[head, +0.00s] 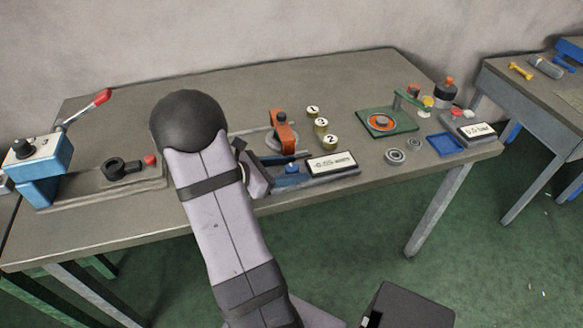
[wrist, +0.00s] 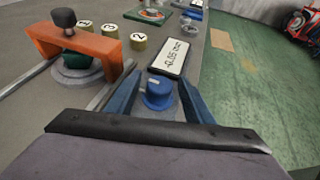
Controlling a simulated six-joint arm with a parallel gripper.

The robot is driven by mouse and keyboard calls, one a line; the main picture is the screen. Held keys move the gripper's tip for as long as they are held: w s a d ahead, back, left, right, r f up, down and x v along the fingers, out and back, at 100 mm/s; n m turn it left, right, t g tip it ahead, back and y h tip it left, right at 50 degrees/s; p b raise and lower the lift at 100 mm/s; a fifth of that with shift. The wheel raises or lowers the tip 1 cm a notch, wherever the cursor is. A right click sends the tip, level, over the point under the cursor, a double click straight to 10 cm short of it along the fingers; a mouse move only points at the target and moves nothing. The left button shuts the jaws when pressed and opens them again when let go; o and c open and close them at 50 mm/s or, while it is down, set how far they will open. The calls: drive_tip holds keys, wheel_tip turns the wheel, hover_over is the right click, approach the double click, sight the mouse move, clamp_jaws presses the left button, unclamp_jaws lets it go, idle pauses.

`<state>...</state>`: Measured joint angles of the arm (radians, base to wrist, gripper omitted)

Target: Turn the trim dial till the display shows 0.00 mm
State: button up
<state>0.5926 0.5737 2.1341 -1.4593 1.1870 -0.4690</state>
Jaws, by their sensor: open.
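The trim dial (wrist: 157,92) is a blue knob with a pale mark on top, in front of the display in the wrist view. It also shows small in the head view (head: 292,168). The display (wrist: 172,56) is a white panel in a dark frame; its slanted digits seem to read -0.05 mm, though they are hard to make out. It also shows in the head view (head: 332,164). My gripper (wrist: 156,86) is open, with one blue finger on each side of the dial. I cannot tell whether either finger touches it.
An orange bridge-shaped clamp (wrist: 75,45) stands left of the dial. Brass numbered weights (head: 321,127) stand behind the display. A green plate (head: 400,128), metal rings (head: 395,157) and a blue tray (head: 447,145) lie to the right. A red-handled lever unit (head: 45,160) stands far left.

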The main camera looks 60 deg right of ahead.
drive_tip(key=c, duration=1)
drive_tip(key=shift+c, duration=0.2)
drive_tip(key=shift+r+g, duration=0.1)
drive_tip(key=shift+g, duration=0.2)
drive_tip(key=shift+m+g+y+p, duration=0.4)
drive_tip(key=shift+m+g+p, duration=0.2)
drive_tip(key=shift+m, duration=0.2)
drive_tip(key=shift+m+g+y+p, duration=0.3)
drive_tip(key=shift+m+g+y, duration=0.7)
drive_tip(key=shift+m, duration=0.2)
drive_tip(key=o, duration=1)
